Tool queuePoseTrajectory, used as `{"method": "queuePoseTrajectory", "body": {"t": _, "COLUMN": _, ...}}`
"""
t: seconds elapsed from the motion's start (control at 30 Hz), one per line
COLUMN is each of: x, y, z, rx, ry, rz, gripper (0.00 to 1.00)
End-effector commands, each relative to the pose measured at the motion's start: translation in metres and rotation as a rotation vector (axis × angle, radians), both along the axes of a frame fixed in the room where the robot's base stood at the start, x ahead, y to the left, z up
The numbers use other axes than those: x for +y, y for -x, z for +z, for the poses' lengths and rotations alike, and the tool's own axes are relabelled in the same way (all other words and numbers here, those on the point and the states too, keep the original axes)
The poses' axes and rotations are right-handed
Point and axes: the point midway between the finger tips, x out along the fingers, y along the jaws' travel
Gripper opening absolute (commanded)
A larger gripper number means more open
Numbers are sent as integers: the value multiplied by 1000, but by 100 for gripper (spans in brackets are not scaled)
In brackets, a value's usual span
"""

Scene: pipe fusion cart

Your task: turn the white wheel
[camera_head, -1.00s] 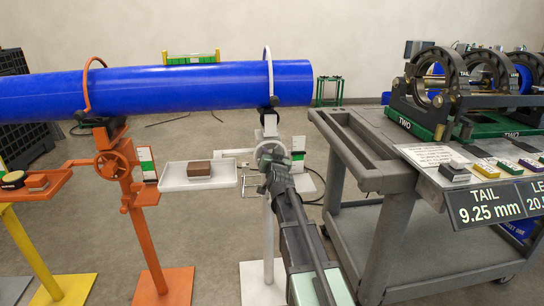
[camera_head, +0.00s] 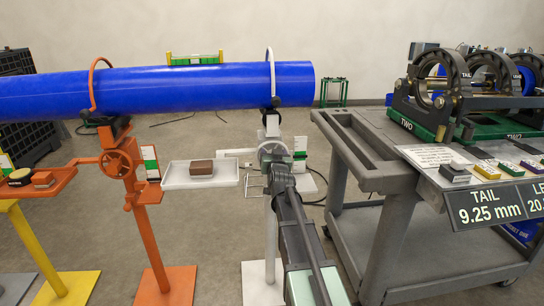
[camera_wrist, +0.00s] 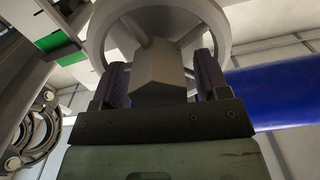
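The white wheel (camera_head: 271,151) is on the white stand (camera_head: 270,235), under the blue pipe (camera_head: 180,87). My gripper (camera_head: 275,168) is right in front of it and hides part of it. In the wrist view the wheel's pale rim (camera_wrist: 222,40) and spokes fill the top. A blocky grey-white hub (camera_wrist: 160,75) sits between the two dark fingers of my gripper (camera_wrist: 160,82), one finger on each side. The fingers are spread about the hub's width. Whether they press on it cannot be told.
A white tray (camera_head: 228,180) with a brown block (camera_head: 201,167) juts out left of the wheel. An orange stand (camera_head: 150,235) with its own wheel is further left. A grey cart (camera_head: 350,145) stands close on the right.

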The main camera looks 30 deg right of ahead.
Motion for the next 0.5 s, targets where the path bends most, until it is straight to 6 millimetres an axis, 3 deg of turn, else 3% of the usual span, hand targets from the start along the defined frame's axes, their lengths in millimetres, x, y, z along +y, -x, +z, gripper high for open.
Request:
{"method": "queuePoseTrajectory", "body": {"t": 0.27, "x": 1, "y": 1, "z": 0, "rx": 0, "ry": 0, "rz": 0, "gripper": 68}}
{"method": "queuePoseTrajectory", "body": {"t": 0.37, "x": 4, "y": 10, "z": 0, "rx": 0, "ry": 0, "rz": 0, "gripper": 68}}
{"method": "queuePoseTrajectory", "body": {"t": 0.5, "x": 15, "y": 37, "z": 0, "rx": 0, "ry": 0, "rz": 0, "gripper": 68}}
